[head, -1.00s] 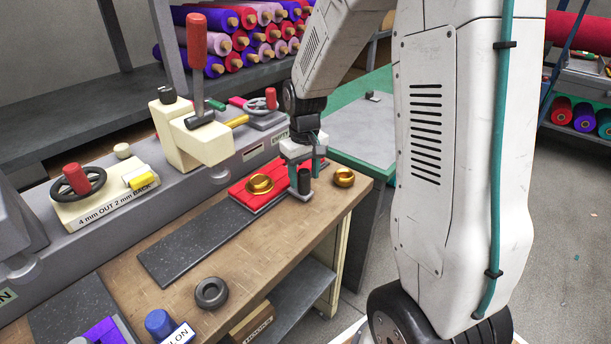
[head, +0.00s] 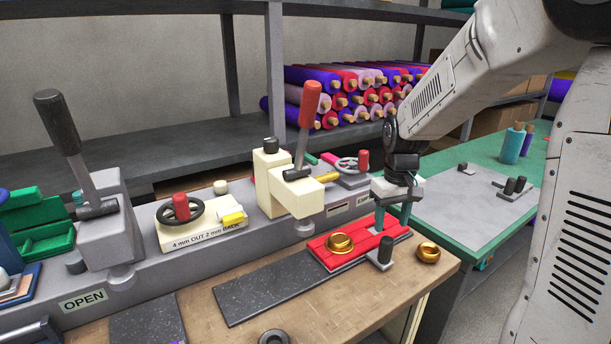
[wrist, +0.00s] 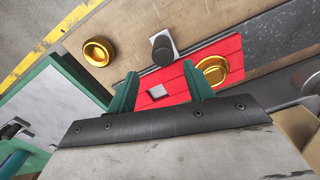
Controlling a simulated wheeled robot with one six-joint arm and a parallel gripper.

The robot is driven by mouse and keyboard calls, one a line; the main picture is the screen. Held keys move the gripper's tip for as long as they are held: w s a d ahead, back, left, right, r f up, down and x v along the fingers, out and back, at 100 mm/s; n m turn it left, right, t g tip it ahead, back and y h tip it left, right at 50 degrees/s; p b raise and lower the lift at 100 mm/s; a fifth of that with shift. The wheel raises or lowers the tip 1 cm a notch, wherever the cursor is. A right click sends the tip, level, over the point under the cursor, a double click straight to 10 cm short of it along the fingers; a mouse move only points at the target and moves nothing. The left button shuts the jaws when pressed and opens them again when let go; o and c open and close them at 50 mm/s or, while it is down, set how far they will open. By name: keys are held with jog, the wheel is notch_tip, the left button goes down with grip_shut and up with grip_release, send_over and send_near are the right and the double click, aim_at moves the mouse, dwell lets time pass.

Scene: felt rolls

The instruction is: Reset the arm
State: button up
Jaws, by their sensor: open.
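My gripper (head: 393,214) points down over the right end of a red slatted board (head: 352,236) on the wooden bench. Its two green fingers stand apart with nothing held between them. I cannot tell if the fingertips touch the board. A brass cup (head: 340,244) sits on the board to the left of the fingers. A black post on a grey plate (head: 380,254) stands just in front of them. A second brass cup (head: 428,252) is to the right.
A cream machine head with a red-handled lever (head: 285,180) stands left of my gripper. A handwheel (head: 180,212) and an OPEN-labelled lever unit (head: 100,215) are farther left. Felt rolls (head: 350,98) fill the shelf behind. A green table (head: 455,150) lies to the right.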

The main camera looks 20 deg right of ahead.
jog(key=s+a+r, duration=0.3)
jog(key=s, duration=0.5)
jog(key=s+a+r+t, duration=0.1)
jog(key=s+a+r, duration=0.2)
jog(key=s, duration=0.6)
jog(key=s+a+r, duration=0.3)
jog(key=s+a, duration=0.1)
jog(key=s, duration=0.4)
jog(key=shift+s+a+r, duration=0.15)
jog(key=shift+a+r, duration=0.15)
